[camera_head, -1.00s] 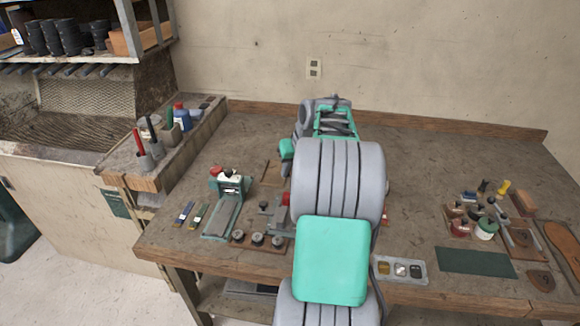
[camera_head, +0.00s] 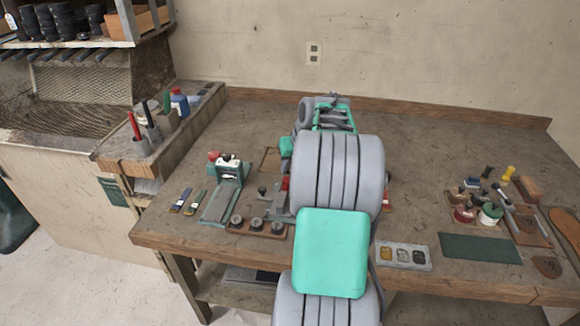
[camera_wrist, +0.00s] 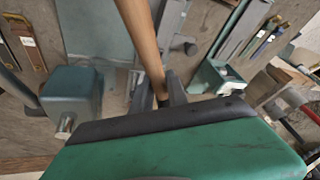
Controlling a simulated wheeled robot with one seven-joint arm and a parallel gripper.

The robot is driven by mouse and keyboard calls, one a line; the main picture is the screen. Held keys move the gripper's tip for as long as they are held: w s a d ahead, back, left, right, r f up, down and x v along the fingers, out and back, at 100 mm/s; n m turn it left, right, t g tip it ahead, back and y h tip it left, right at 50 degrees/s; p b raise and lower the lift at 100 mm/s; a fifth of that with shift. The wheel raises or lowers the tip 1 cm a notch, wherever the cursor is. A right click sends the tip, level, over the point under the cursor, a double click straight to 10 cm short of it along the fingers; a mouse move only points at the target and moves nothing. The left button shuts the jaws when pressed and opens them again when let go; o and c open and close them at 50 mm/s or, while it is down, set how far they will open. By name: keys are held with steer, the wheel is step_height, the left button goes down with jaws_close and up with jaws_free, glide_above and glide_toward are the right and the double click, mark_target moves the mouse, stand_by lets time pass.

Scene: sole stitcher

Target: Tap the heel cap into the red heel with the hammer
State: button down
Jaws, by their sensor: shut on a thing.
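My gripper (camera_wrist: 162,92) is shut on a wooden handle (camera_wrist: 141,40) in the wrist view, likely the hammer's. The handle runs from the top edge down between the fingers. The hammer's head cannot be made out. In the head view my own arm hides the gripper and the handle. A small red piece (camera_head: 285,183) shows at the left edge of my arm, above a low metal stand; it may be the red heel, mostly hidden. I cannot make out the heel cap.
A green clamp-like device (camera_head: 228,175) stands on the workbench (camera_head: 440,170) left of my arm, beside a row of round knobs (camera_head: 257,224). A grey three-part tray (camera_head: 403,256), a dark green mat (camera_head: 480,248) and several jars (camera_head: 490,214) lie right. The bench's back right is clear.

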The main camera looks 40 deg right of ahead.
step_height(320, 180, down, 5)
steer(key=b, duration=0.3)
steer(key=shift+r, duration=0.25)
steer(key=shift+s+a, duration=0.1)
step_height(320, 180, up, 4)
steer(key=p, duration=0.3)
steer(key=shift+f+b, duration=1.25)
steer(key=shift+f, duration=0.6)
